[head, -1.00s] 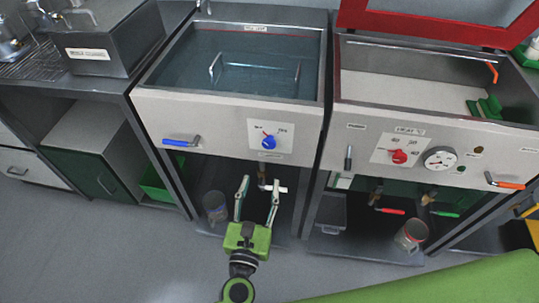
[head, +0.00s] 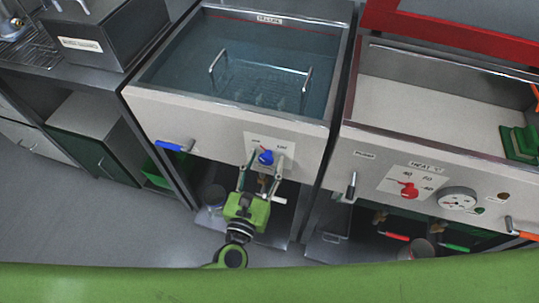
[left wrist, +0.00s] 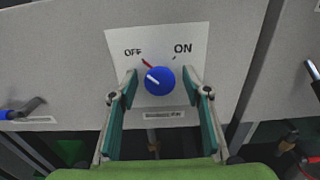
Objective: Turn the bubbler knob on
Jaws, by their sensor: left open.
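The bubbler knob is a round blue knob (left wrist: 160,81) on a white plate (left wrist: 187,38) marked OFF at left and ON at right. Its white mark and a red line point up-left, toward OFF. The knob also shows in the head view (head: 266,157) on the front panel of the water-filled tank (head: 240,78). My left gripper (head: 263,165) is open, its two fingers on either side of the knob. In the left wrist view the fingers (left wrist: 160,88) stand apart from the knob, with gaps at both sides. The label below the knob is too small to read. My right gripper is out of view.
A blue-handled lever (head: 172,146) sits left of the knob. To the right, a heated tank's panel holds a red knob (head: 408,190), a gauge (head: 457,200) and a lever (head: 351,187). Red and green valve handles hang below it. A container stands under the water tank.

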